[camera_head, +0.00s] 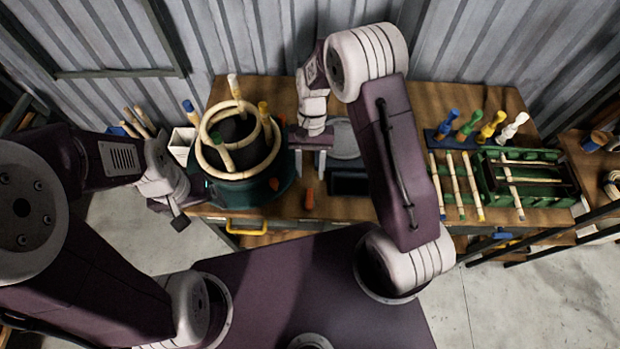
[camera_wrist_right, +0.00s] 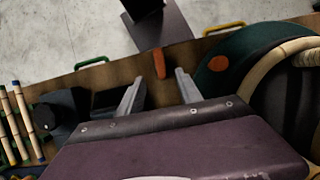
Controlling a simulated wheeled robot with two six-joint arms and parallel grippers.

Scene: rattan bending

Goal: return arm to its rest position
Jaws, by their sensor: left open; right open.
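My right gripper (camera_head: 310,160) is open and empty, pointing down over the workbench (camera_head: 345,208), just right of the round bending form. Its two fingers also show apart in the right wrist view (camera_wrist_right: 157,92), with nothing between them. My left gripper (camera_head: 178,208) is open at the bench's left front edge, left of the form. The form has a dark green base (camera_head: 272,188) and carries a pale rattan ring (camera_head: 210,160). Coloured pegs stand around the ring. My right arm hides part of the bench centre.
A small orange piece (camera_head: 309,198) lies near the front edge. Rattan sticks (camera_head: 455,185) and a green rack (camera_head: 492,190) lie at the right, with coloured handles (camera_head: 472,125) behind. A corrugated wall (camera_head: 255,40) is behind. Floor (camera_head: 540,290) is clear at front right.

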